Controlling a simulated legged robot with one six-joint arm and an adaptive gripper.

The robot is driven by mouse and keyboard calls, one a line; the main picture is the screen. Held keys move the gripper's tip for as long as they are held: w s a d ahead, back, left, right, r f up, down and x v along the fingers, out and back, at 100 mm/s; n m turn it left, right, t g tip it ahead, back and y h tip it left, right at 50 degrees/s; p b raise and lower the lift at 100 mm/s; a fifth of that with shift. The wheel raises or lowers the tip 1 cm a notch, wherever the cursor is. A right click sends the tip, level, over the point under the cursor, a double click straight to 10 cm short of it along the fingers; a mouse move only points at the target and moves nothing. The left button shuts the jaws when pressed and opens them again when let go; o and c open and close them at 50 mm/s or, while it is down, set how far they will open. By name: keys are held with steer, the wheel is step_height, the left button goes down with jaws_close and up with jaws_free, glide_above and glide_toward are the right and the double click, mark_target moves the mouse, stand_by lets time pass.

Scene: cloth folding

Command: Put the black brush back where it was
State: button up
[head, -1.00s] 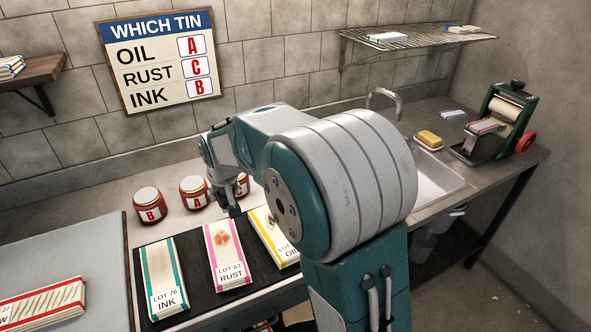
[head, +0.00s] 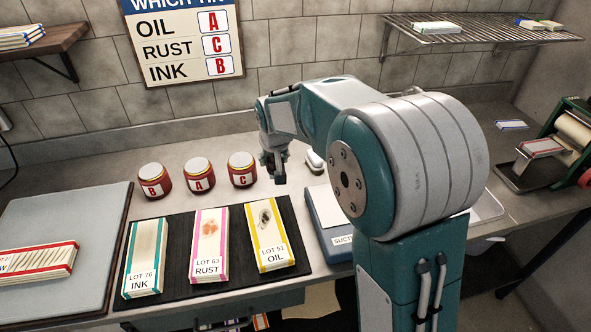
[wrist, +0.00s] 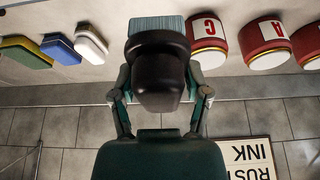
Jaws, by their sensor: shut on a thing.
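My gripper (wrist: 160,95) is shut on the black brush (wrist: 162,72), seen in the wrist view with its black rounded handle between the fingers and its blue-grey bristle end (wrist: 157,27) beyond. In the head view my gripper (head: 272,172) hangs over the back of the counter, just right of the tin marked C (head: 242,169). The brush is small and dark there, so its height above the counter is unclear. In the wrist view a white-topped block (wrist: 91,42), a blue block (wrist: 62,48) and a green-and-yellow block (wrist: 25,52) lie in a row to the brush's left.
Tins B (head: 154,181) and A (head: 198,175) stand left of C. Three labelled cloth stacks, INK (head: 146,255), RUST (head: 209,245) and OIL (head: 269,235), lie on a black mat (head: 187,287).

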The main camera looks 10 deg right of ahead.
steer(key=w+d+f, duration=0.3)
steer(key=w+f, duration=0.1)
steer(key=w, duration=0.4)
glide_above(287, 168)
steer(key=s, duration=0.1)
steer(key=f, duration=0.5)
steer(key=shift+s+d+f, duration=0.2)
steer(key=shift+w+f, duration=0.2)
steer(key=shift+f, duration=0.15)
steer(key=f, duration=0.3)
steer(key=shift+a, duration=0.35)
steer(key=shift+d, duration=0.2)
steer(key=shift+d, duration=0.1)
steer(key=o, duration=1.2)
steer(key=shift+a, duration=0.2)
